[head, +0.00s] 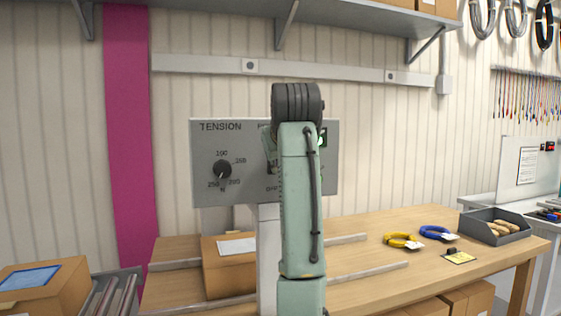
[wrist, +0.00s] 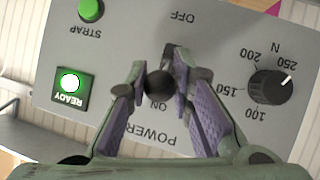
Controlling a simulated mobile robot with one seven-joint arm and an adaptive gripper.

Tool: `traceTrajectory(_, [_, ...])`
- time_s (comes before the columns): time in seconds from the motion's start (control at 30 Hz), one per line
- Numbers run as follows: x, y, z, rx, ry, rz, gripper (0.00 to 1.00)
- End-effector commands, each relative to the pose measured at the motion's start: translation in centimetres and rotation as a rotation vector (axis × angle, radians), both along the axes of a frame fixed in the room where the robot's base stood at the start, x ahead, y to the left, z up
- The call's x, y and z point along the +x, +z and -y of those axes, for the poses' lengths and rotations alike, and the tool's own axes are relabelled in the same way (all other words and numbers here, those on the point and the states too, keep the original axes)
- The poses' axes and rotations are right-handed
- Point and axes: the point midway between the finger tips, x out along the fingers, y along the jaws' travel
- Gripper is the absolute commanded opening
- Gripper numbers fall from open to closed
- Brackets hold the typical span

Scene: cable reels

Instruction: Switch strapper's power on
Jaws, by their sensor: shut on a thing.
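The strapper's grey control panel (head: 205,150) stands on a post over the bench in the head view. The wrist view shows the panel (wrist: 215,45) upside down. My gripper (wrist: 160,84) is closed around the dark ball end of the power switch (wrist: 160,84), between its purple-padded fingers. The READY lamp (wrist: 70,84) glows bright green.
The tension knob (wrist: 270,86) and green STRAP button (wrist: 91,10) sit to either side of my gripper. Below the panel are a cardboard box (head: 228,272) and the wooden bench (head: 350,235). A shelf (head: 340,12) hangs above.

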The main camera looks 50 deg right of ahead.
Motion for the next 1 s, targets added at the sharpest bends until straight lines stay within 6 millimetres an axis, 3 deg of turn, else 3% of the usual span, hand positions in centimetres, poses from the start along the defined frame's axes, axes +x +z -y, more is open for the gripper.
traceTrajectory(0.33, [0.11, 0.25, -0.05, -0.004, 0.001, 0.001, 0.0])
traceTrajectory(0.37, [0.1, 0.25, -0.06, -0.004, 0.001, 0.002, 0.22])
traceTrajectory(0.6, [0.06, 0.15, -0.01, -0.002, 0.0, 0.001, 0.38])
traceTrajectory(0.7, [0.04, 0.13, 0.0, -0.002, 0.0, 0.0, 0.42])
traceTrajectory(1.0, [-0.11, 0.21, -0.11, -0.001, 0.0, -0.001, 0.42])
